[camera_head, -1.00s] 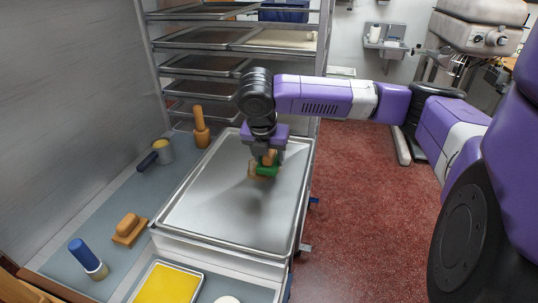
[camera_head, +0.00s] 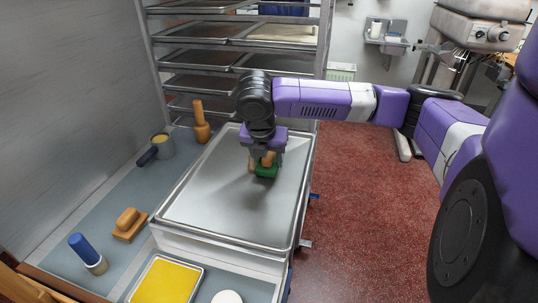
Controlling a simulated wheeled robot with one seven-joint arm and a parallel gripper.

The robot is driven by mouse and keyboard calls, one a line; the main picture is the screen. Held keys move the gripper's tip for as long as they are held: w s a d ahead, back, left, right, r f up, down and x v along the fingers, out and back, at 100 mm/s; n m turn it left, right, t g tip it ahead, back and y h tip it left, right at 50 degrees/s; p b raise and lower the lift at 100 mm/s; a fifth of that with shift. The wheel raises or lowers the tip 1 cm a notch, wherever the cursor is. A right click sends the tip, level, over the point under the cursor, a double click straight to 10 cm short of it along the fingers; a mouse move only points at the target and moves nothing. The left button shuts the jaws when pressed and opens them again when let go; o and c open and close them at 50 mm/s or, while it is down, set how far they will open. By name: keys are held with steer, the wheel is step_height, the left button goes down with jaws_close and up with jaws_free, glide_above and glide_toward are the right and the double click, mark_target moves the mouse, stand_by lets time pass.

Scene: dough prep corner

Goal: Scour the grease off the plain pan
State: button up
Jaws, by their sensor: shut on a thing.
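The plain pan (camera_head: 215,203) is a large bare metal tray with a raised rim, lying flat in the middle of the view. My gripper (camera_head: 265,160) points down over its far right part. It is shut on a scrubber (camera_head: 266,171) with a green block and a tan wooden handle. The green block is at or very near the pan's surface; I cannot tell whether it touches. A small tan-brown patch shows just left of the green block; I cannot tell whether it is grease. My gripper hides part of the pan behind it.
A yellow tray (camera_head: 167,283) and white disc (camera_head: 227,297) lie in front. A rack (camera_head: 195,84) stands behind.

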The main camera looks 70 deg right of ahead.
steer(key=shift+a, duration=0.35)
steer(key=shift+f+b, duration=0.4)
steer(key=shift+f, duration=0.3)
stand_by(0.5)
steer(key=shift+w+d, duration=0.1)
steer(key=shift+d, duration=2)
steer(key=shift+w+d, duration=0.15)
steer(key=shift+d, duration=1.9)
steer(key=shift+w+d+p, duration=0.15)
steer(key=shift+d+p, duration=0.2)
steer(key=shift+d, duration=1.7)
